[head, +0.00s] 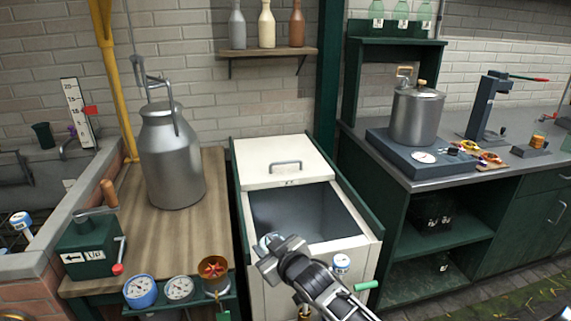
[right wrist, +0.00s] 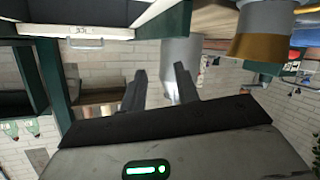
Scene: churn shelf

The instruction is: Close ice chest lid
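The ice chest (head: 258,270) is a white box with green side edges in the middle of the head view. Its white lid (head: 260,155), with a grey bar handle (head: 286,163), covers the rear half. The front half is open and shows a grey interior (head: 300,212). In the right wrist view the lid (right wrist: 75,14) and its handle (right wrist: 100,43) show at upper left. My right gripper (head: 272,247) is over the chest's front left part, apart from the handle. Its fingers (right wrist: 158,80) are apart with nothing seen held between them. My left gripper is not in view.
A metal milk can (head: 172,160) stands on the wooden bench left of the chest. Gauges (head: 140,291) and a brass cup (head: 214,275) sit at the bench front. A green counter with a pot (head: 417,115) stands at right. A bottle shelf (head: 266,52) hangs above the chest.

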